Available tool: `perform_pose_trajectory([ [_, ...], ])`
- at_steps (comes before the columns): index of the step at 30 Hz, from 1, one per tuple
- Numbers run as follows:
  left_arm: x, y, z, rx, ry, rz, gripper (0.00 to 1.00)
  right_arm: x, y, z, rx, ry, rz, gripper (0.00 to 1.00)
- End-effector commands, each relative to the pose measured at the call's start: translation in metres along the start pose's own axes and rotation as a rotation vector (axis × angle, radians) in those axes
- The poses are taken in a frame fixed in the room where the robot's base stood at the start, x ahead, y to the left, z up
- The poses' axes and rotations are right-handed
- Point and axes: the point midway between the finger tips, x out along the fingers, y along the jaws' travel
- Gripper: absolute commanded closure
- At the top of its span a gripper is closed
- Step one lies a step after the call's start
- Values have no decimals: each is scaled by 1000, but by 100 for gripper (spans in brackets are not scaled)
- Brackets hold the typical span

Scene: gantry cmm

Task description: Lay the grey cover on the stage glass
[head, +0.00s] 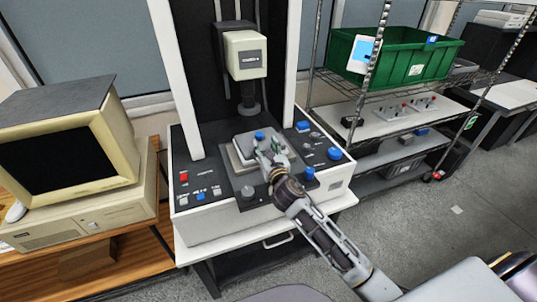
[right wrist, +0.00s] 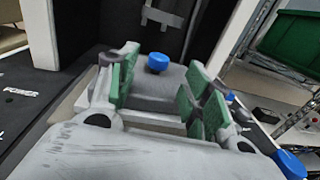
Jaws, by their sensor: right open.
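The grey cover (head: 246,142), a flat plate with a blue knob (head: 259,135), lies on the machine's stage. In the right wrist view the blue knob (right wrist: 157,62) stands up from the grey cover (right wrist: 172,78), beyond the fingertips. My right gripper (head: 268,152) is over the front part of the stage, just in front of the knob. The stage glass is hidden under the cover and my gripper. My left gripper is not in view.
The white measuring head (head: 246,55) with its dark lens hangs above the stage. Blue knobs (head: 334,153) and buttons flank the stage. An old computer (head: 70,150) stands at left. A wire rack with a green bin (head: 400,60) stands at right.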

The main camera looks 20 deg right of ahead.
Motion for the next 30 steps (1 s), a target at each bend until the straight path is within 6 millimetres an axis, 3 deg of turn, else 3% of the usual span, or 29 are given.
perform_pose_trajectory([
  [12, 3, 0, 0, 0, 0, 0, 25, -33, 0, 0, 0, 0, 0, 50],
  [30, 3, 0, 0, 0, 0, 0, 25, -36, 0, 0, 0, 0, 0, 50],
])
